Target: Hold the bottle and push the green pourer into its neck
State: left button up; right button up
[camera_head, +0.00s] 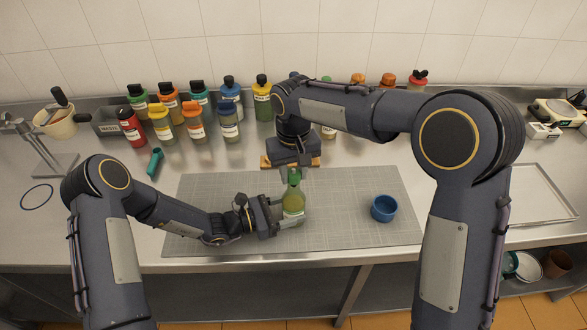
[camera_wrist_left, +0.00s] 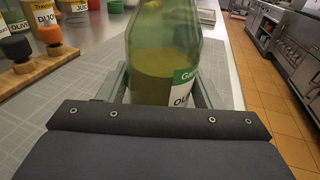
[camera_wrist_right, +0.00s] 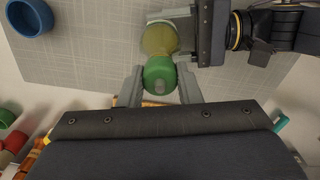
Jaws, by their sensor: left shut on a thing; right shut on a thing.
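The bottle (camera_head: 293,208), clear glass with yellow-green contents, stands upright on the grey mat (camera_head: 350,230). My left gripper (camera_head: 287,214) is shut around its body from the left; the left wrist view shows the bottle (camera_wrist_left: 160,65) between the fingers, its green and white label partly hidden. My right gripper (camera_head: 294,176) comes down from above, shut on the green pourer (camera_wrist_right: 160,75). In the head view the pourer is directly above the bottle's neck. The right wrist view shows the pourer overlapping the bottle (camera_wrist_right: 159,39); I cannot tell whether its lower end is inside the neck.
A blue cup (camera_head: 384,208) stands on the mat's right. Several coloured sauce bottles (camera_head: 195,127) line the back wall. A wooden block (camera_head: 267,162) lies behind the bottle, partly hidden by my right gripper. A teal object (camera_head: 155,162) lies left of the mat.

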aim_at(294, 172)
jog(key=shift+f, duration=0.35)
jog(key=o, duration=1)
jog(key=shift+o, duration=0.2)
notch_tip(294, 172, up, 12)
pick_arm(q)
jog(key=o, duration=1.1)
jog(key=shift+o, duration=0.2)
jog(key=shift+a, duration=0.1)
